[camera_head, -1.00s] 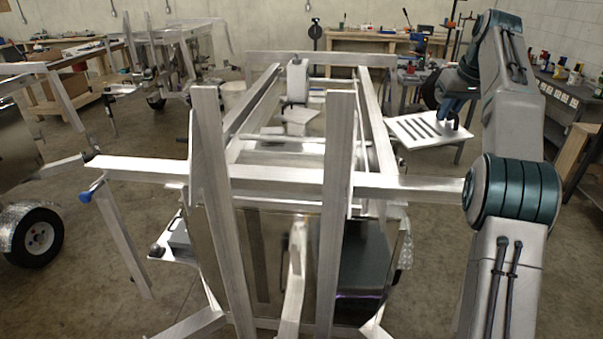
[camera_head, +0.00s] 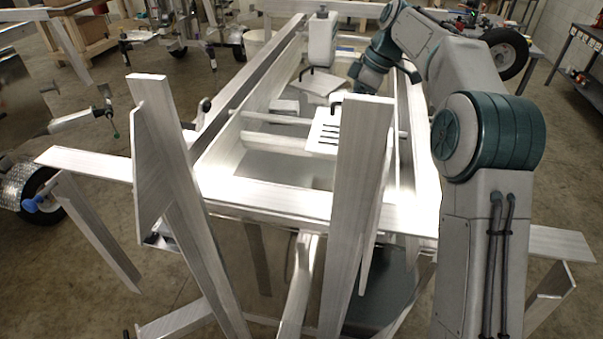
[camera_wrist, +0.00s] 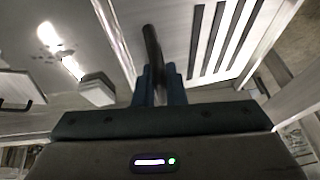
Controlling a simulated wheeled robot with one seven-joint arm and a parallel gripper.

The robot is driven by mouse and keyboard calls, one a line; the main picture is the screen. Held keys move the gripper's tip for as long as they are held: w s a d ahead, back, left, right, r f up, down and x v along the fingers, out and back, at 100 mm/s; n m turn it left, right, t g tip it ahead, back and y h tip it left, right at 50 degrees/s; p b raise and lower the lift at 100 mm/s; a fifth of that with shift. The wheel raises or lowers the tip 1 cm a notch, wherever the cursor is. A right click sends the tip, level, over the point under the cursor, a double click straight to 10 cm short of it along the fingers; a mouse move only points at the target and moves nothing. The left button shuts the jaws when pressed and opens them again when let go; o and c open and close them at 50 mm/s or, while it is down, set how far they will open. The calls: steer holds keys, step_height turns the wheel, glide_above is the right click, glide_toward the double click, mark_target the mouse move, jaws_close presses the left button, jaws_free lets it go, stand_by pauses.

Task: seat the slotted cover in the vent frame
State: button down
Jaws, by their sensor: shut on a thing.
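The slotted cover (camera_head: 322,139) is a pale plate with dark slots. In the head view it is over the inside of the trailer frame, partly hidden behind a near upright. The wrist view shows the cover (camera_wrist: 222,42) at upper right, with several slots. My gripper (camera_wrist: 158,88) has its blue fingers shut on the cover's dark handle (camera_wrist: 152,45). In the head view the gripper is largely hidden by my arm and the upright. I cannot clearly make out the vent frame, nor whether the cover touches anything below.
Two tall uprights (camera_head: 172,200) and a cross beam (camera_head: 270,197) stand between the head camera and the cover. The trailer's long rails (camera_head: 255,85) flank it. A white housing (camera_head: 321,40) with a tilted plate (camera_head: 322,86) is beyond.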

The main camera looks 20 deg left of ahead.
mark_target(338, 132)
steer(key=shift+g, duration=0.5)
steer(key=s+d, duration=0.7)
steer(key=d, duration=0.1)
steer(key=shift+s+f+b, duration=0.1)
steer(key=shift+s+b, duration=0.25)
steer(key=shift+s, duration=0.05)
steer(key=a+f+p, duration=0.1)
steer(key=a+f, duration=0.1)
steer(key=a, duration=0.1)
steer(key=a+f+p, duration=0.1)
steer(key=a+f, duration=0.1)
steer(key=a, duration=0.2)
steer(key=w+a+f+p, duration=0.1)
steer(key=a+f, duration=0.1)
steer(key=a, duration=0.1)
steer(key=shift+w+a+f, duration=0.1)
steer(key=shift+a+f, duration=0.1)
steer(key=shift+a, duration=0.2)
steer(key=shift+a+f, duration=0.1)
steer(key=shift+f, duration=0.15)
steer(key=shift+f+p, duration=0.55)
steer(key=shift+f, duration=1.3)
steer(key=c, duration=1.5)
jaws_free()
